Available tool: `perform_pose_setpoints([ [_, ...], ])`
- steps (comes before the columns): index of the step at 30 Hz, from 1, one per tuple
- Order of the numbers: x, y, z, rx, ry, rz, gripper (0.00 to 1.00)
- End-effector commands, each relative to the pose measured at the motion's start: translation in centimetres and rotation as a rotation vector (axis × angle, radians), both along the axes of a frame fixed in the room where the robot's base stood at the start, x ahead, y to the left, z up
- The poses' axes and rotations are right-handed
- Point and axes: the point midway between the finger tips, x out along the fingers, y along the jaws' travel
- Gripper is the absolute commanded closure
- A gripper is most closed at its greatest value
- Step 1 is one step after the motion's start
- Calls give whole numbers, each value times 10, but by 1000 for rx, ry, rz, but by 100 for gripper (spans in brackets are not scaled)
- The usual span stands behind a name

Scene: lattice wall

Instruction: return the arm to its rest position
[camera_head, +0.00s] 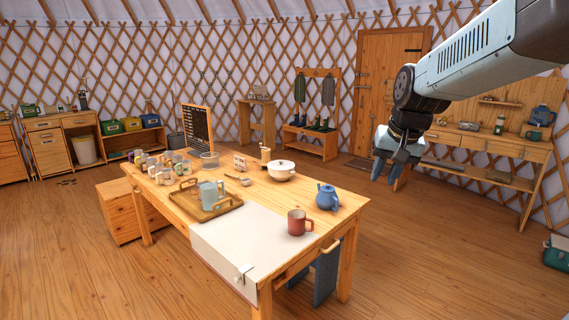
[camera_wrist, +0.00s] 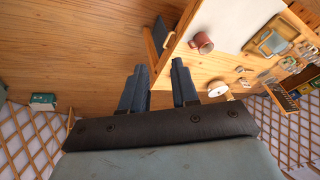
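My gripper (camera_head: 387,177) hangs at the end of my raised arm at the right of the head view, in the air beyond the table's right end.
A wall bench (camera_head: 480,143) stands at right, a door (camera_head: 385,80) behind. The floor between is clear.

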Motion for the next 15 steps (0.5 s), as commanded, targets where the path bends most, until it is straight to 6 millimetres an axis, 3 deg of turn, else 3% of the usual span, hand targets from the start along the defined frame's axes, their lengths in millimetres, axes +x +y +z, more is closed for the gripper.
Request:
perform_pose_setpoints([
  [3,-37,-1,6,-27,-26,34,71],
  [15,-143,-5,0,-128,-97,140,71],
])
